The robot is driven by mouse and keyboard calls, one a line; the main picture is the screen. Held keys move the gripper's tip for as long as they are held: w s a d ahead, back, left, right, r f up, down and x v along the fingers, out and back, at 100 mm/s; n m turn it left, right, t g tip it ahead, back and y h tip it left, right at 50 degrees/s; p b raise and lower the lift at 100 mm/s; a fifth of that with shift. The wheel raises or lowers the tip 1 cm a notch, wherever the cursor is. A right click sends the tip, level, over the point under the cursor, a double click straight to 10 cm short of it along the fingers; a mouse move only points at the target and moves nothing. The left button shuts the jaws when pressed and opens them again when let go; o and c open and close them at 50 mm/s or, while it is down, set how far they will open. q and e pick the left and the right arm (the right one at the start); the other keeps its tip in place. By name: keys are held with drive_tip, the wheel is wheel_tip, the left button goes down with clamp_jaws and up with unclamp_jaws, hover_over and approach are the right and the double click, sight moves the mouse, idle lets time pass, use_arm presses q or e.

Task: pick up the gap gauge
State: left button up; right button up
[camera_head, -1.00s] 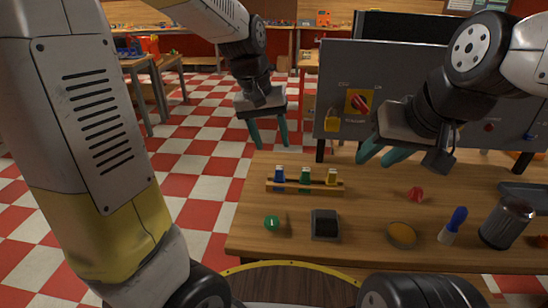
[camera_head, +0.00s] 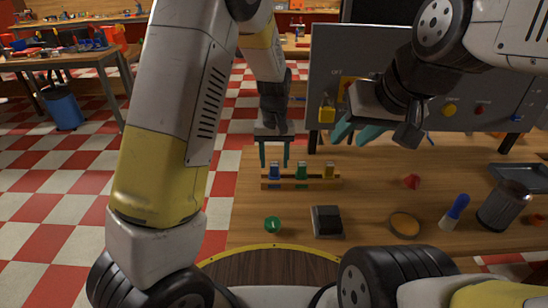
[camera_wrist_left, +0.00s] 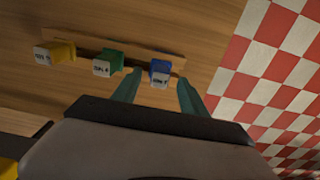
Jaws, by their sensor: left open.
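A wooden rack (camera_head: 322,184) on the table holds three small upright labelled pieces: blue (camera_head: 274,172), green (camera_head: 301,174) and yellow (camera_head: 328,171). I cannot tell from the labels which one is the gap gauge. My left gripper (camera_head: 273,165) is open and points down at the blue piece. In the left wrist view the blue piece (camera_wrist_left: 160,69) shows between and just beyond the two teal fingers, with the green (camera_wrist_left: 108,63) and yellow (camera_wrist_left: 60,52) pieces to its left. Contact is not visible. My right gripper (camera_head: 356,134) looks open and empty, above the table before the grey panel.
On the table are a green round piece (camera_head: 272,224), a black-topped block (camera_head: 327,222), a yellowish disc (camera_head: 404,224), a blue-handled tool (camera_head: 455,212), a dark metal can (camera_head: 504,205) and a red piece (camera_head: 411,181). The grey panel (camera_head: 440,85) stands behind.

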use_arm(q)
wheel_tip(320, 180, down, 2)
clamp_jaws()
idle(0.3)
